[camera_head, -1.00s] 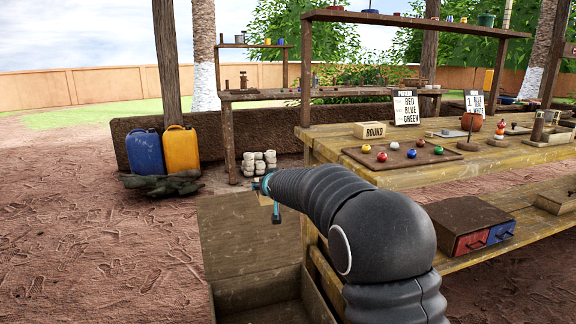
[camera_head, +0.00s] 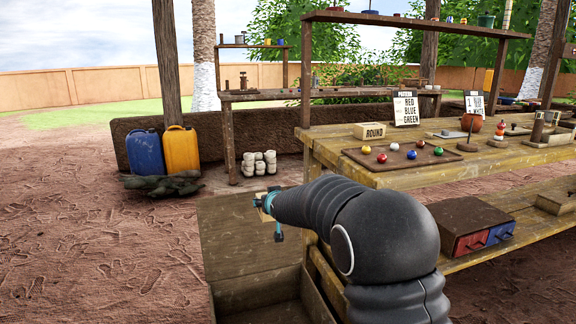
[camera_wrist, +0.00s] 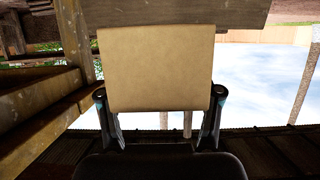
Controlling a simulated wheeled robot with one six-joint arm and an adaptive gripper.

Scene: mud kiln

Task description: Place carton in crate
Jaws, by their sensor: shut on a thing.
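My gripper (camera_head: 268,204) is shut on a tan carton. The carton (camera_wrist: 155,70) fills the middle of the wrist view between the two fingers; in the head view only a small edge of it shows beside the fingers. A brown wooden crate (camera_head: 250,287) stands on the ground at the bottom centre of the head view, with its lid (camera_head: 236,236) raised at the back. My gripper and the carton appear in front of the upper part of the lid in the picture. My arm hides the crate's right part, and its inside shows only in part.
A blue can (camera_head: 144,152) and a yellow can (camera_head: 181,149) stand at the left back. The ground at left is clear.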

